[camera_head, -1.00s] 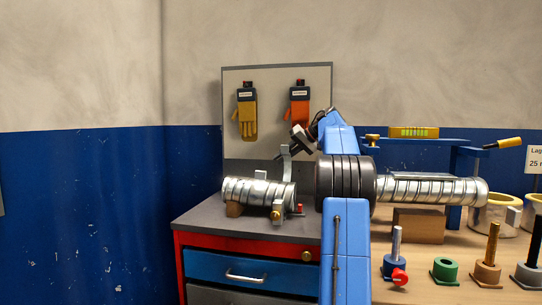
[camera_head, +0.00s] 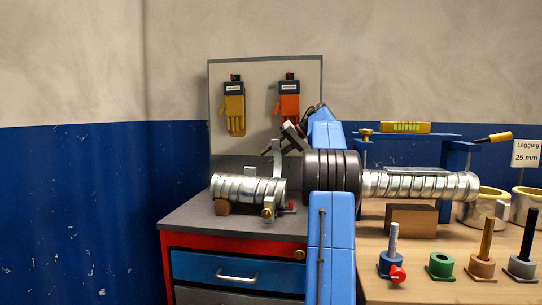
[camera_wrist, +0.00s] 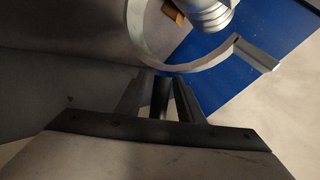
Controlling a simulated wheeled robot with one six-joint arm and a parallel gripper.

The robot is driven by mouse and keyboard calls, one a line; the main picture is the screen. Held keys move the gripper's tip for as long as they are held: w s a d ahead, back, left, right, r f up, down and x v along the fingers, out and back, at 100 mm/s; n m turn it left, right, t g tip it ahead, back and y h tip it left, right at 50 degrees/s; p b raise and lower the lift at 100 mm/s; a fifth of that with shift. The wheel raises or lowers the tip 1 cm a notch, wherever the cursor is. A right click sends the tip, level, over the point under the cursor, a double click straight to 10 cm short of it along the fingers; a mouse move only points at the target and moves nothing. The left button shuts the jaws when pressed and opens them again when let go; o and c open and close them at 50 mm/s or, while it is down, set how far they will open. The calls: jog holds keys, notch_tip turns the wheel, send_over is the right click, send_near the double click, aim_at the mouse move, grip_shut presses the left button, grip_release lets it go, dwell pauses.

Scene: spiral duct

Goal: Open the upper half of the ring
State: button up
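The ring is at the right end of the short spiral duct (camera_head: 238,188). Its grey upper half (camera_head: 276,160) stands up above the duct in the head view. In the wrist view this curved band (camera_wrist: 193,66) has a flat lug at its right end, and a gap separates it from the duct (camera_wrist: 208,12). A brass knob (camera_head: 267,213) and a small red part are low at the ring. My gripper (camera_head: 281,150) is just right of the raised half's top. In the wrist view the gripper (camera_wrist: 163,82) has its fingertips apart, near the band; contact is unclear.
The duct rests on wooden blocks on a grey-topped cabinet (camera_head: 190,222). A tool board with gloves (camera_head: 235,108) stands behind. On the right, a workbench (camera_head: 420,262) holds a longer duct (camera_head: 420,186), a blue frame and several coloured posts. My arm hides the middle.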

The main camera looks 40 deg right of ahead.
jog(key=v, duration=0.7)
jog(key=shift+s+r, duration=0.15)
jog(key=shift+d, duration=0.15)
dwell(0.5)
